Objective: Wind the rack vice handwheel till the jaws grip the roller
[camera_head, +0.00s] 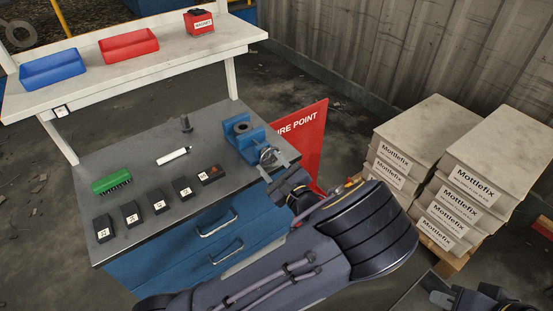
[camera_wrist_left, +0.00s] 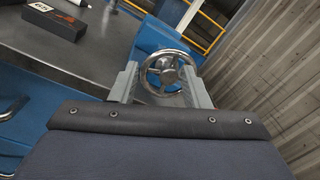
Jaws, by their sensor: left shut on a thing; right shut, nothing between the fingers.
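The blue rack vice (camera_head: 256,149) stands at the right end of the grey bench top. A dark grey round piece, apparently the roller (camera_head: 241,127), sits upright between its jaws; I cannot tell whether both jaws touch it. The metal handwheel (camera_wrist_left: 168,74) is on the vice's near side. My left gripper (camera_head: 274,165) is shut on the handwheel, one finger on each side of its rim. The wheel also shows in the head view (camera_head: 267,156), partly hidden by the fingers. My right gripper (camera_head: 441,299) is at the bottom right, shut and empty, away from the bench.
Several black labelled blocks (camera_head: 182,187), a green brush-like item (camera_head: 112,180), a white cylinder (camera_head: 173,156) and a small dark upright piece (camera_head: 186,125) are on the bench. Stacked bags (camera_head: 482,178) stand to the right.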

